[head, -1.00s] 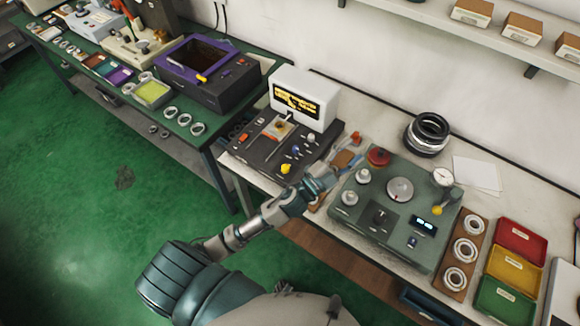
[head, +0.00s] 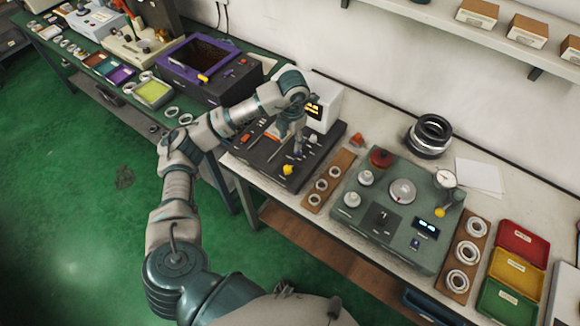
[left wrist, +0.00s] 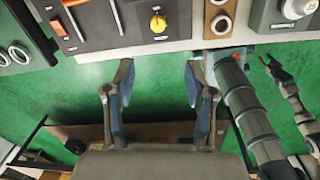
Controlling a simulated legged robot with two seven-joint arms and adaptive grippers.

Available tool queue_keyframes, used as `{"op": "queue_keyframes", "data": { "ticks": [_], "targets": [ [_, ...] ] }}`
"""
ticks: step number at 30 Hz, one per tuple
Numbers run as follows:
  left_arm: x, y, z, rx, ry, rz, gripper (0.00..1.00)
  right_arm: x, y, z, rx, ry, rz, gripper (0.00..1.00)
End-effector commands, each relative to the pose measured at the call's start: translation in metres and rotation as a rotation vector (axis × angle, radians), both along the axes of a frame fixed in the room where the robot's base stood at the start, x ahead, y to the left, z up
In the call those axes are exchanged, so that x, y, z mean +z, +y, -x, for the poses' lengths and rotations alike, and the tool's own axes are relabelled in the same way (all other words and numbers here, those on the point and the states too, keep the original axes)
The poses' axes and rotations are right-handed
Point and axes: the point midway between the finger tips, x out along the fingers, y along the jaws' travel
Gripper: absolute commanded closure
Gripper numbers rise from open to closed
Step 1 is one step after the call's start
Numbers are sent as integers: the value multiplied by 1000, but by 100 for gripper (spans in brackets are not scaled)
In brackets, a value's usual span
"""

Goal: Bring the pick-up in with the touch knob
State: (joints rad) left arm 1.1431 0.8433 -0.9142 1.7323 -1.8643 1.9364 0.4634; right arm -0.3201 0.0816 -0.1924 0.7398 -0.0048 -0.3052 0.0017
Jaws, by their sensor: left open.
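The black tester (head: 268,160) with a white-cased screen (head: 324,105) stands left of the green instrument. A yellow knob (head: 287,170) sits at its front edge; it also shows in the left wrist view (left wrist: 158,23). Other small knobs and levers are partly hidden behind my left gripper (head: 298,146), which points down over the tester's right part. I cannot tell which part is the pick-up or which is the touch knob. In the left wrist view my left gripper (left wrist: 158,78) is open and empty, its fingers apart. My right gripper (left wrist: 274,68) shows small at the right there, its jaws unclear.
A wooden board with rings (head: 330,182) lies between the tester and the green instrument (head: 385,240), which has a dial gauge. Dark stacked rings (head: 429,135) stand behind. Another ring board (head: 448,268) and red, yellow and green trays (head: 512,270) are at right.

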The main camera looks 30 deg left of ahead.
Motion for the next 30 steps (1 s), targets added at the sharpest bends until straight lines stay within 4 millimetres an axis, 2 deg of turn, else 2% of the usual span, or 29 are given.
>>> {"op": "queue_keyframes", "data": {
  "ticks": [18,24,30],
  "targets": [
    [-134,0,0,-4,4,1,45,-1,-2,5,1,3,0,60],
    [-160,5,-1,-3,1,5,45,-1,-2,6,0,4,1,60],
    [-167,6,-1,-4,1,4,45,-1,-2,6,0,3,1,60]
  ]
}}
